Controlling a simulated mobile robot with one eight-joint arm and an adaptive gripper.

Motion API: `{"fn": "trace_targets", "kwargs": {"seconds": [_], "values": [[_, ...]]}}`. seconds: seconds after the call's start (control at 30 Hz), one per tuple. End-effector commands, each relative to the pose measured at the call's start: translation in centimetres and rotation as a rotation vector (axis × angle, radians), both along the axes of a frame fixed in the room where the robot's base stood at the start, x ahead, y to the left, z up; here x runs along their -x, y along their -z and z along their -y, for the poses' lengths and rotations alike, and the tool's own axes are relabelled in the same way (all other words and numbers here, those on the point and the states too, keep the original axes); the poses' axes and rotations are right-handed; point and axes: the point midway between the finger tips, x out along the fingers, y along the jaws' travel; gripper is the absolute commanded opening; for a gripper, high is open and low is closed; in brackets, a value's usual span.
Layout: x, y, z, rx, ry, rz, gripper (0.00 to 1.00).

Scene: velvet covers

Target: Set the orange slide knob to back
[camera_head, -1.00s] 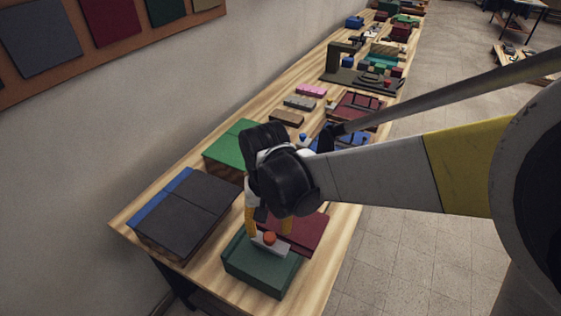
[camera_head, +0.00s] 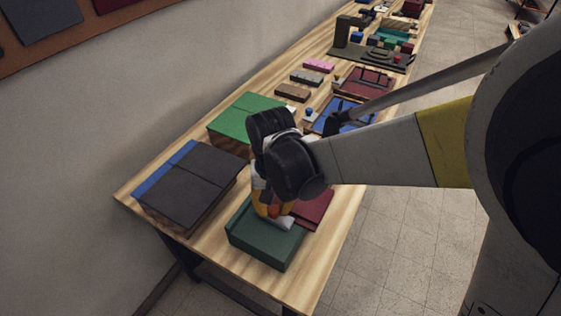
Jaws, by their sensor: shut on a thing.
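The orange slide knob (camera_head: 274,210) stands on a light grey plate (camera_head: 283,224) on top of a dark green box (camera_head: 266,248) near the table's front end. My gripper (camera_head: 272,209) points down over the box, and its yellow fingers are shut on the knob. The fingers and the gripper body hide much of the knob and part of the plate.
A dark red cover (camera_head: 317,207) lies right behind the green box. A black cover (camera_head: 196,180) with a blue edge lies to the left, and a bright green cover (camera_head: 245,116) behind. Bare wooden table (camera_head: 290,284) shows in front. More items line the table farther back.

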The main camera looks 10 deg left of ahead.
Motion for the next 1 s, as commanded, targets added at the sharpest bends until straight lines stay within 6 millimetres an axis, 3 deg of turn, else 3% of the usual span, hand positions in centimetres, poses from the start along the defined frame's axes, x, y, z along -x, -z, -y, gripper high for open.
{"fn": "trace_targets", "kwargs": {"seconds": [0.3, 0.57, 0.6, 0.67, 1.0], "values": [[4.1, 0.0, -1.7, 0.000, -0.004, -0.001, 0.00], [4.4, 0.0, -1.8, -0.001, -0.001, -0.004, 0.00], [4.4, 0.0, -1.8, -0.001, -0.001, -0.004, 0.33], [4.4, 0.0, -1.8, -0.001, -0.001, -0.004, 0.51], [4.3, -0.2, -1.8, -0.001, -0.001, -0.001, 0.52]]}}
